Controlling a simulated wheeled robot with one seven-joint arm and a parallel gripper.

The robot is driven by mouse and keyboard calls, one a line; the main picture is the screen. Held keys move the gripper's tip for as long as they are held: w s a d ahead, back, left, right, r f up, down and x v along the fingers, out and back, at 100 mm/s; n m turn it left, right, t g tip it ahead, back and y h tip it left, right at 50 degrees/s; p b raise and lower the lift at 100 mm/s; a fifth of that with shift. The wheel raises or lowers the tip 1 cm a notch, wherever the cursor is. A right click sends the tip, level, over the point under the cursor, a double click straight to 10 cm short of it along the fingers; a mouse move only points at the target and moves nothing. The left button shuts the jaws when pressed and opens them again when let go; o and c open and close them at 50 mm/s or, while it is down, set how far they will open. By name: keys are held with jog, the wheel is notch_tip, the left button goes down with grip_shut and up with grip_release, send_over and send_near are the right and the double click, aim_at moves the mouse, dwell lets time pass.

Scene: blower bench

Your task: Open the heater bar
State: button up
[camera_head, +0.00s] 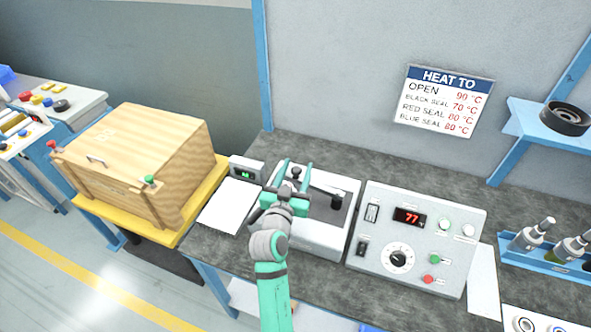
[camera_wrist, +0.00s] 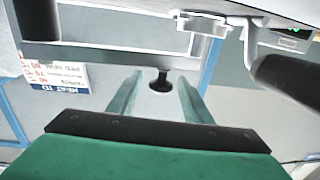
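The heater (camera_head: 310,236) is a pale box on the bench, partly hidden by my arm. In the wrist view, a grey heater bar (camera_wrist: 100,55) runs across the top, with a small black knob (camera_wrist: 160,82) on it. The knob also shows in the head view (camera_head: 297,172). My gripper (camera_head: 296,177) is over the heater with its green fingers apart. In the wrist view my gripper (camera_wrist: 160,98) has one finger on each side of the knob; I cannot tell whether they touch it. A dark handle (camera_wrist: 288,77) is at the right there.
A control box (camera_head: 417,240) reading 77 stands right of the heater. A small green display (camera_head: 246,169) and white paper (camera_head: 229,205) are left. A wooden crate (camera_head: 135,160) stands further left. The sign (camera_head: 443,101) lists 90 °C for OPEN.

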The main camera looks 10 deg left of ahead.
jog(key=shift+s, duration=0.1)
jog(key=s, duration=1)
jog(key=shift+s+a, duration=0.15)
jog(key=shift+s, duration=0.15)
jog(key=shift+w, duration=0.1)
